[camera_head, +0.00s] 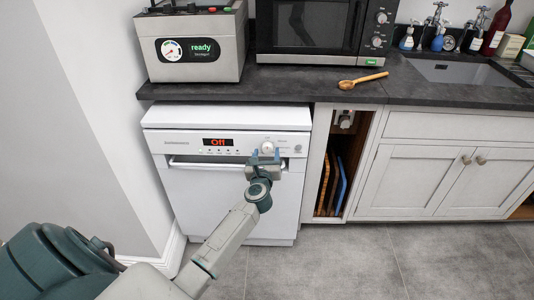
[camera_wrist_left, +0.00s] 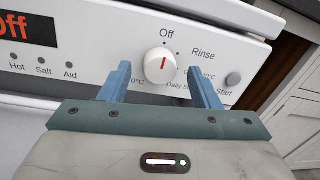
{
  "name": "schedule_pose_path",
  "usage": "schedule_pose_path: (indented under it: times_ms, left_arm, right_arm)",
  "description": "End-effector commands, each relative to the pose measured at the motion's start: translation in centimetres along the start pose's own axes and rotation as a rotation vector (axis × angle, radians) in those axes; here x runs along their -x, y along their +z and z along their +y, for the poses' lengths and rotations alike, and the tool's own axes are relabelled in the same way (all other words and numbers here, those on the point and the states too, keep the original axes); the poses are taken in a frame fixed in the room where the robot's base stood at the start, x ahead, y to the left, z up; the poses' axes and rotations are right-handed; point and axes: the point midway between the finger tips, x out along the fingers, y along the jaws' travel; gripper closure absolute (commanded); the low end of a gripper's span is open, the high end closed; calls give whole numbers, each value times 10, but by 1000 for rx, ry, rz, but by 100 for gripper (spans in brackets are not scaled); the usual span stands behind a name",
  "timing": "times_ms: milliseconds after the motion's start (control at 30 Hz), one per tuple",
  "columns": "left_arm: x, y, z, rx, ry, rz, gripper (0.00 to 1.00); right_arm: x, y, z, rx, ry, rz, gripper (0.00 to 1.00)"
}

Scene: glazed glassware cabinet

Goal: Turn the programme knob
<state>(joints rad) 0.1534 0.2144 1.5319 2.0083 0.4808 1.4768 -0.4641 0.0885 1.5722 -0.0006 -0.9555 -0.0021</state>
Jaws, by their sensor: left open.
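The programme knob (camera_wrist_left: 160,64) is a round white dial on the front panel of a white dishwasher (camera_head: 235,195). In the left wrist view its red mark points nearly straight up, close to the "Off" label. The dishwasher's display (camera_head: 218,142) reads "Off" in red. In the head view the knob (camera_head: 267,147) shows just above my left gripper (camera_head: 266,157). My left gripper's blue fingers (camera_wrist_left: 163,84) are open, one on each side of the knob's lower part, with gaps visible on both sides. Whether they reach the knob's depth is unclear. My right gripper is not in view.
A start button (camera_wrist_left: 233,79) sits right of the knob. The dishwasher handle (camera_head: 205,164) runs below the panel. The dark worktop (camera_head: 300,92) above holds a steel appliance, a microwave (camera_head: 320,30) and a wooden spoon (camera_head: 362,80). The grey floor in front is clear.

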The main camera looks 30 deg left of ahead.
Motion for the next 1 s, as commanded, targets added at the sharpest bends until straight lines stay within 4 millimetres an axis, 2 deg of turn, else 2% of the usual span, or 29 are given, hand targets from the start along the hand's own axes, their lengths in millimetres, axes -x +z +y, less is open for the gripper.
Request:
schedule_pose_path:
  times_ms: [133, 400, 467, 633, 900, 1000]
  left_arm:
    - [-10, 0, 0, 0, -1, 0, 43]
    - [-10, 0, 0, 0, -1, 0, 43]
    - [-10, 0, 0, -1, -1, 0, 53]
    - [-10, 0, 0, -1, -1, 0, 87]
    - [-10, 1, 0, -17, 0, 2, 88]
    - [-10, 2, 0, -43, 0, 4, 88]
  right_arm:
    - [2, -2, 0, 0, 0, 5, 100]
    - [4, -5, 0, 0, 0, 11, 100]
    - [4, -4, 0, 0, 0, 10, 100]
    - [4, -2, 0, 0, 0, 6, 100]
    - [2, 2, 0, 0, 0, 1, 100]
    - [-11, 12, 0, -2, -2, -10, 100]
